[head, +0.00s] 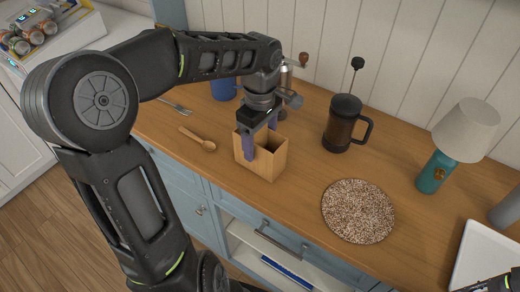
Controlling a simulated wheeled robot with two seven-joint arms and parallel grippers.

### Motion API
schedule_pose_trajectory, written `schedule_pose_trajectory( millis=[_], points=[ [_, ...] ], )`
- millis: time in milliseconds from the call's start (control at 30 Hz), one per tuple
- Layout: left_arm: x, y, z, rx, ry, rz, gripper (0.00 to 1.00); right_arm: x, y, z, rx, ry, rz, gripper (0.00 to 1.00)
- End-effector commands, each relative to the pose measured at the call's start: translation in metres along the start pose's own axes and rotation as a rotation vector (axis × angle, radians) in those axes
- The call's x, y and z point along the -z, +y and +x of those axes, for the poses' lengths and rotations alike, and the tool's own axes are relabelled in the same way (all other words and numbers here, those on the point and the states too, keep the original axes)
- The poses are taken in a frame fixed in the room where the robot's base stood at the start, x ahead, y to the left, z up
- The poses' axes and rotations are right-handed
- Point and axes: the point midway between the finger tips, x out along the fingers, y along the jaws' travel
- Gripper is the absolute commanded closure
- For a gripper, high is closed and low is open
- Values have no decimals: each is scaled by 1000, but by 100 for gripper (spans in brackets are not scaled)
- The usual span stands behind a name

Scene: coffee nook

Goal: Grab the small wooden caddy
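The small wooden caddy (267,165) is an open-topped, light wood box standing upright on the wooden counter, in the middle of the head view. My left gripper (261,137) points down over it. Its two purple fingers are apart, one in front of the caddy's front left face and the other at the far side of its rim. I cannot tell whether the fingers press on the walls. The far finger's tip is hidden. Only a dark piece of my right arm shows in the bottom right corner, with no fingers visible.
A wooden spoon (197,139) and a fork (174,106) lie left of the caddy. A blue mug (223,88) and a grinder (287,78) stand behind. A French press (342,125), round speckled mat (358,211), teal lamp (436,171) and white tray (487,258) are to the right.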

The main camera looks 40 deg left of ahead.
Motion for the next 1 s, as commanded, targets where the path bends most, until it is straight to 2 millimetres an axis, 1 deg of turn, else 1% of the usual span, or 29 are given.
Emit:
schedule_pose_trajectory(
  millis=[33, 67, 700, 1000],
  points=[
    [0, 0, 0, 0, 0, 0, 34, 0, 0, 0, 0, 0, 0, 64],
    [0, 0, 0, 0, 0, 0, 37, 0, 0, 0, 0, 0, 0, 64],
    [0, 0, 0, 0, 0, 0, 89, 0, 0, 0, 0, 0, 0, 64],
    [0, 0, -3, -2, 1, 0, 90, 0, 0, 0, 0, 0, 0, 64]
  ],
)
